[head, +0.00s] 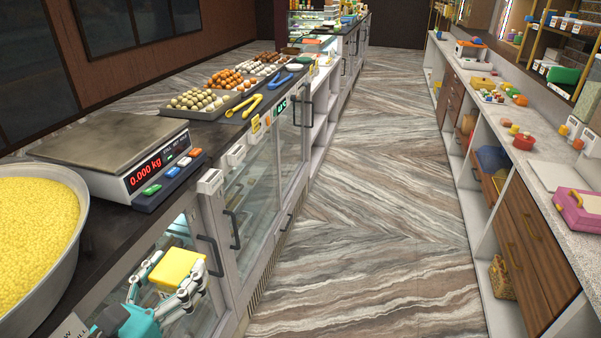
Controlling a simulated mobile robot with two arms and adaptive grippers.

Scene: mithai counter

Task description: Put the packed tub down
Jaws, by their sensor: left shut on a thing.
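A yellow tub (178,268) with a flat top is held by my left gripper (168,290), low at the bottom left of the head view. The gripper's fingers are shut on the tub from both sides, and the tub is slightly tilted in the picture. The tub is in front of the counter's glass front, below the level of the counter top. Its lower part is partly hidden by the fingers. Its contents do not show. My right gripper is not in view.
A scale (115,148) reading 0.000 kg stands on the dark left counter, beside a large pan of yellow grains (75,260). Trays of sweets (200,100) and yellow tongs (252,105) lie farther along. The marble aisle (370,200) is clear. A shelved counter (540,165) runs along the right.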

